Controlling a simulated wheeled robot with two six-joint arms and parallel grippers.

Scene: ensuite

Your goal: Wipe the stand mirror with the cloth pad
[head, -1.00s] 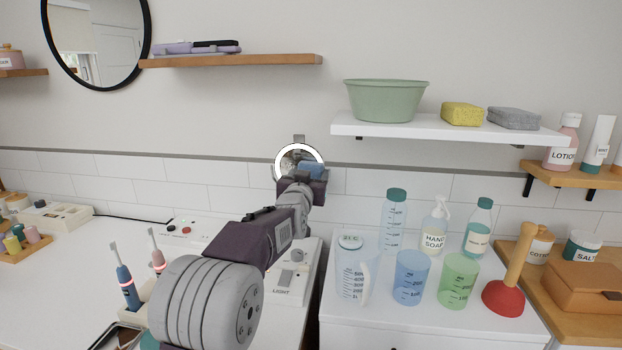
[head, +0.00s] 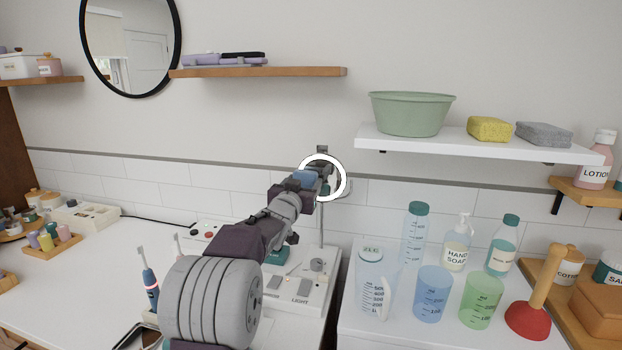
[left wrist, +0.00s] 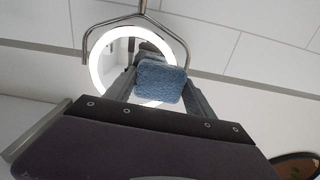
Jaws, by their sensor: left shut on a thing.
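The stand mirror (head: 343,181) is a round mirror with a bright white ring on a thin post, behind the counter panel. It also shows in the left wrist view (left wrist: 97,62), held in a metal fork. My left gripper (head: 308,180) is shut on the blue cloth pad (head: 305,178) and is in front of the mirror's left part. In the left wrist view the pad (left wrist: 160,80) sits between the fingers and covers the lower right of the mirror face. I cannot tell if the pad touches the glass. My right gripper is not in view.
A switch panel (head: 300,298) lies below my left arm, with a toothbrush (head: 148,275) to its left. A clear jug (head: 372,285), cups, bottles and a red plunger (head: 528,319) stand to the right. A shelf (head: 480,143) with a green basin is above them.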

